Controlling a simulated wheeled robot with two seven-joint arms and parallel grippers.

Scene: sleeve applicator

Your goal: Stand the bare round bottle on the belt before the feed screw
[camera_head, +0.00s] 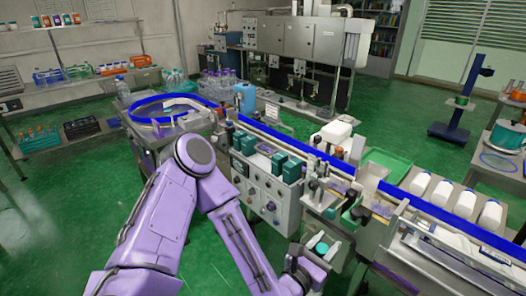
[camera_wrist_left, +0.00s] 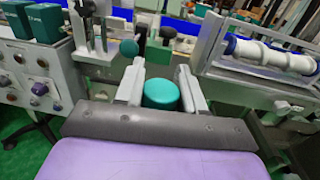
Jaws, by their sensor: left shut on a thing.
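My left gripper (camera_head: 318,252) is shut on a round thing with a teal top (camera_head: 321,247), which I take to be the round bottle. In the left wrist view the teal top (camera_wrist_left: 161,94) sits between the two grey fingers; the body below is hidden. The gripper is in front of the machine, on the near side of the blue belt (camera_head: 310,151). A white roller with blue ends (camera_wrist_left: 265,54), which looks like the feed screw, lies at the right in the left wrist view. My right gripper is not in view.
A control box (camera_head: 262,190) with knobs and teal blocks stands left of the gripper. Posts with knobs (camera_wrist_left: 128,47) rise just beyond the fingers. Several white bottles (camera_head: 443,192) are along the belt at right. A green tray (camera_head: 385,165) is behind it.

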